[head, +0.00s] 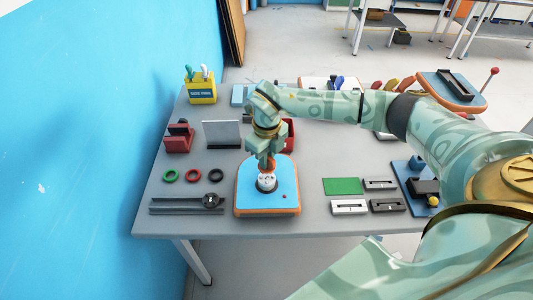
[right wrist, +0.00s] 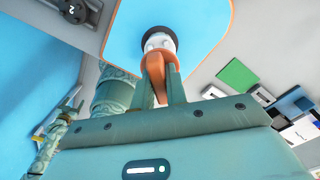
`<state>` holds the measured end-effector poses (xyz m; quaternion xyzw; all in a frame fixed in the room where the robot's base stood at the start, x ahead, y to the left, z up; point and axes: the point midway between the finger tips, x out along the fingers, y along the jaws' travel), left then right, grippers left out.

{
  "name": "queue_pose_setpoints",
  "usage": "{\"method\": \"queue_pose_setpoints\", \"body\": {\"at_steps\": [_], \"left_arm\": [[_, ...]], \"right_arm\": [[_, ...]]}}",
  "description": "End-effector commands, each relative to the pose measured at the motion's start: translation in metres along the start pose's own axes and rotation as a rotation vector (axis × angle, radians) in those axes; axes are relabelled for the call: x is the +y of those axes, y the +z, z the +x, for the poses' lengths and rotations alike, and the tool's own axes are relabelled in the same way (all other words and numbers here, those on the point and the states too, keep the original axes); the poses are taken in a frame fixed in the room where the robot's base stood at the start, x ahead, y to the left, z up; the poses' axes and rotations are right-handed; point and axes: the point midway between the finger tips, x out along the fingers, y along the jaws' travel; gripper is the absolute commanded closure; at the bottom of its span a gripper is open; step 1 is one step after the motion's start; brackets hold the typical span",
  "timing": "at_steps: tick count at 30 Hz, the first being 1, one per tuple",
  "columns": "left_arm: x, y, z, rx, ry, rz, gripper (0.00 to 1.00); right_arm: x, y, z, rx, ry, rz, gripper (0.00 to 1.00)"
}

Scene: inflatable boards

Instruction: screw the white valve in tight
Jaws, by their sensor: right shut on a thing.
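A blue inflatable board (head: 250,192) with an orange edge lies flat on the grey table; it also fills the top of the right wrist view (right wrist: 120,30). The white valve (head: 266,183) stands in a dark ring on the board; its white top shows in the right wrist view (right wrist: 160,41). My right gripper (head: 266,163) is directly above the valve, pointing down, shut on an orange tool (right wrist: 155,74). The tool's wide end meets the valve's top; how far it grips is hidden.
A grey upright plate (head: 222,134) and a red holder (head: 179,139) stand behind. A green pad (head: 342,186) and several small blocks lie right.

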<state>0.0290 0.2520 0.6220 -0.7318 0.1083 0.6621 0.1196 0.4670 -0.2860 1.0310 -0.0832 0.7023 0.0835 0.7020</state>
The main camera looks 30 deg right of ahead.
Motion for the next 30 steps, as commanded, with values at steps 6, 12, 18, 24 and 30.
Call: {"method": "queue_pose_setpoints", "body": {"at_steps": [6,12,18,24,30], "left_arm": [[0.001,0.003,0.011,-0.004,0.001,0.0,0.27],[0.001,0.003,0.011,-0.005,0.001,0.0,0.27],[0.001,0.003,0.011,-0.005,0.001,0.0,0.27],[0.001,0.003,0.011,-0.005,0.001,0.0,0.27],[0.001,0.002,0.006,-0.004,0.001,0.0,0.27]], "right_arm": [[0.0,0.0,0.02,0.0,0.0,0.001,1.0],[0.0,0.0,0.021,0.0,0.0,0.001,1.0],[0.0,0.0,0.02,-0.001,0.0,0.001,1.0],[0.0,0.0,0.02,-0.001,0.0,0.001,1.0],[0.0,0.0,0.019,0.0,-0.001,0.0,1.0]]}}
